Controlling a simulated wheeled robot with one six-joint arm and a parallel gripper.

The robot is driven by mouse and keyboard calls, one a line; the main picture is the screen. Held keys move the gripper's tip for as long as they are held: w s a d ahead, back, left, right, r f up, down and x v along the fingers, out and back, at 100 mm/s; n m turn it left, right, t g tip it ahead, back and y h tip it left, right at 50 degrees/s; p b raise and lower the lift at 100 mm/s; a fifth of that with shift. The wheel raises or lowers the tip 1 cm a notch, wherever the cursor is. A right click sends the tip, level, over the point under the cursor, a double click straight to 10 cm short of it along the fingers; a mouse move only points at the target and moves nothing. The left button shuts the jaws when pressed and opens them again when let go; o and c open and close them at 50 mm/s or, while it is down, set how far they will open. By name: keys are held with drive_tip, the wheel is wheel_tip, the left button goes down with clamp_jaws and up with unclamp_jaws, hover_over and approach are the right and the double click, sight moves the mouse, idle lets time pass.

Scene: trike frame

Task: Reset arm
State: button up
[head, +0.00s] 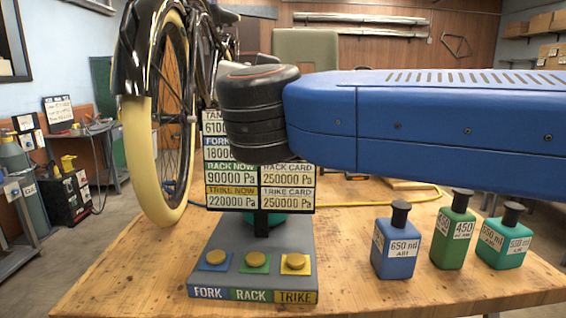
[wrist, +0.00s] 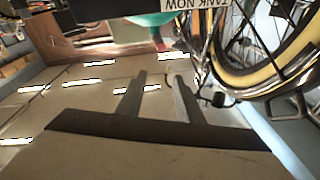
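My gripper (wrist: 160,76) shows in the wrist view as two dark fingers with a clear gap between them. It is open, and nothing shows between the fingers. In the head view my blue arm stretches in from the right, and its dark end joint covers the upper part of the sign board (head: 260,187). The gripper itself is hidden in the head view. A whitewall trike wheel (wrist: 262,75) is to the right of the fingers in the wrist view. The lower edge of a "TANK NOW" label (wrist: 183,4) shows at the top there.
A grey stand (head: 252,275) with FORK, RACK and TRIKE buttons is at the front of the wooden table (head: 140,275). A blue bottle (head: 395,245), a green bottle (head: 453,235) and a teal bottle (head: 504,242) stand at right. The trike wheel (head: 140,165) rises at left.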

drive_tip(key=s+d+f+n+g, duration=0.1)
drive_tip(key=s+d+f+g, duration=0.2)
drive_tip(key=d+f, duration=0.5)
drive_tip(key=s+d+f+n+g, duration=0.2)
drive_tip(key=d+f, duration=0.7)
drive_tip(key=f, duration=0.8)
drive_tip(key=s+d+f+n+g+y, duration=0.1)
drive_tip(key=s+d+f+g, duration=0.3)
drive_tip(key=f, duration=0.8)
drive_tip(key=shift+s+d+f+g, duration=0.15)
drive_tip(key=shift+d+g, duration=0.2)
drive_tip(key=shift+d, duration=0.4)
drive_tip(key=shift+s+d+f+g, duration=0.1)
drive_tip(key=shift+d+g, duration=0.3)
drive_tip(key=shift+d, duration=0.3)
drive_tip(key=shift+s+d+f+g, duration=0.15)
drive_tip(key=shift+d+g, duration=0.2)
drive_tip(key=shift+d, duration=0.4)
drive_tip(key=s+d+f+m+g+h, duration=0.2)
drive_tip(key=s+d+f+g+h, duration=0.1)
drive_tip(key=s+d+f, duration=0.6)
drive_tip(key=shift+s+f+g, duration=0.2)
drive_tip(key=shift+s+g, duration=0.2)
drive_tip(key=shift+s, duration=0.15)
